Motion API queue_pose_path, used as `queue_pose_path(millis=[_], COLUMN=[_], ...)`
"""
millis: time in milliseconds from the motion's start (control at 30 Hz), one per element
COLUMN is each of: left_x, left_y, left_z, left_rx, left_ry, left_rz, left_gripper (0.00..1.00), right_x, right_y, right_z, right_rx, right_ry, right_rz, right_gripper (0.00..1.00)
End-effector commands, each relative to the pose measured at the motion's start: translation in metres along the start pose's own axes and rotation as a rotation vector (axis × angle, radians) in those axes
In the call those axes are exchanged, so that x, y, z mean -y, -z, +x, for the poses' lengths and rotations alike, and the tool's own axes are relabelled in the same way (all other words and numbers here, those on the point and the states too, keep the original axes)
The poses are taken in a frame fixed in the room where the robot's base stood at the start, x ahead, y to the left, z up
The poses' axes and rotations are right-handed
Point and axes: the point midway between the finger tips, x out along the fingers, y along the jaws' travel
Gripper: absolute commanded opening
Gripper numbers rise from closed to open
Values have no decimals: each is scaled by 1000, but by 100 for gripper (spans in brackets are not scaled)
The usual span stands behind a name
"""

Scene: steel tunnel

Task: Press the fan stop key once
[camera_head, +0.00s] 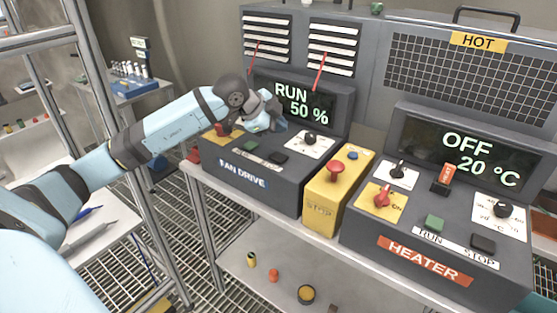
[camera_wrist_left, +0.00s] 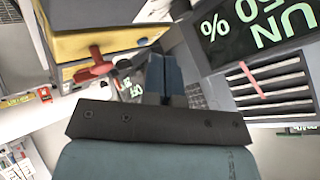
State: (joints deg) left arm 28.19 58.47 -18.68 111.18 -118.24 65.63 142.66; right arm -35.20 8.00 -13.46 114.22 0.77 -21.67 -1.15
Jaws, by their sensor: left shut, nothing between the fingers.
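The fan drive (camera_head: 242,173) is a dark grey console with a sloped top and a blue "FAN DRIVE" label. Its display (camera_head: 305,105) reads RUN 50 %. A black key (camera_head: 278,158) sits on the top, right of a green key (camera_head: 222,145); I cannot read their lettering. My left gripper (camera_head: 276,122) is shut and empty, above the rear of the fan console, in front of its display and apart from the black key. In the left wrist view its blue fingers (camera_wrist_left: 166,78) are together. The wrist view does not clearly show the keys.
A red switch on a yellow plate (camera_wrist_left: 95,66) is near my fingers in the wrist view. A yellow box with a red mushroom button (camera_head: 336,166) stands between the fan drive and the heater (camera_head: 430,258), whose display reads OFF 20 °C. A dial (camera_head: 309,139) sits right of my gripper.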

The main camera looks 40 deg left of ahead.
Motion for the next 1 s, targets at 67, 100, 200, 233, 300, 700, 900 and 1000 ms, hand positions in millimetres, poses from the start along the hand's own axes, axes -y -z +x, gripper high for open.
queue_pose_path(millis=[67, 100, 200, 233, 300, 700, 900, 1000], left_x=[-8, -11, -18, -21, -25, -29, -29, -29], left_y=[-8, -12, -19, -21, -25, -29, -29, -29], left_z=[11, 16, 25, 29, 35, 40, 40, 40], left_rx=[1, 1, 1, 0, -1, -1, -1, -1], left_ry=[-1, 0, 0, 0, 0, 0, 0, 0], left_rz=[0, 0, 0, -1, -1, 0, 0, 0], left_gripper=[0, 0, 0, 0, 0, 0, 0, 0], right_x=[0, 0, 0, 0, 0, 1, 1, 1], right_y=[-10, -12, -18, -20, -22, -16, -16, -18], right_z=[6, 8, 12, 14, 16, 18, 18, 18], right_rx=[4, 6, 11, 11, 13, 10, 10, 13], right_ry=[0, 1, 2, 2, 3, 3, 3, 3], right_rz=[2, 4, 11, 13, 20, 36, 36, 36], right_gripper=[40, 40, 40, 40, 40, 40, 40, 40])
